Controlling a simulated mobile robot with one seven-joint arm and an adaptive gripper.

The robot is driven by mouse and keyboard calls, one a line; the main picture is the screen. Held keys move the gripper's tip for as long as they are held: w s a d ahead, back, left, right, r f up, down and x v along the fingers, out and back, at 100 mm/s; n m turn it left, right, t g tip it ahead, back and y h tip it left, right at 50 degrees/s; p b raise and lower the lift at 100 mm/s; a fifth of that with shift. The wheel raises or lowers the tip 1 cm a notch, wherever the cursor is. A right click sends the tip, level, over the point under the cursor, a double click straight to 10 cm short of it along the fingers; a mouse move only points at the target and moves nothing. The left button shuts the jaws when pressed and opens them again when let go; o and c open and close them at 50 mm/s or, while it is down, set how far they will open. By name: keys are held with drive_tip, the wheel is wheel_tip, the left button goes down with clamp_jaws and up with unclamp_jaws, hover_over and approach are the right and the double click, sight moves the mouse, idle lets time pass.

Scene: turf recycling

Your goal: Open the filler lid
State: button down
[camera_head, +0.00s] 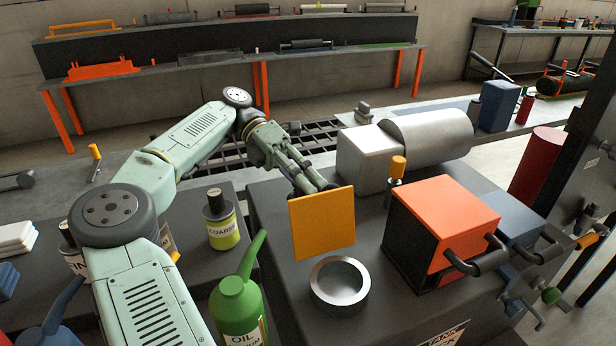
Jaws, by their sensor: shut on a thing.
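The filler lid (322,226) is a flat orange-yellow square plate. It stands about upright behind the round silver filler neck (327,297), whose top is uncovered. My gripper (316,188) comes from behind the plate and is shut on the lid near its upper edge. The plate hides the fingertips in part, so the exact contact does not show. The lid's hinge cannot be made out.
An orange-topped box with dark pipes (446,222) stands right of the lid. A silver cylinder (428,136) lies behind. A green oil can (236,300) and a coarse-labelled bottle (222,225) stand at left.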

drive_tip(key=shift+s+d+f, duration=0.1)
drive_tip(key=shift+s+f, duration=0.15)
drive_tip(key=shift+f, duration=0.5)
drive_tip(key=c, duration=1.9)
unclamp_jaws()
drive_tip(key=o, duration=0.4)
drive_tip(key=shift+d+r, duration=0.1)
drive_tip(key=shift+d, duration=0.05)
drive_tip(key=shift+o, duration=0.3)
drive_tip(key=shift+w+r, duration=0.1)
drive_tip(key=shift+r, duration=0.1)
drive_tip(key=shift+w+r, duration=0.1)
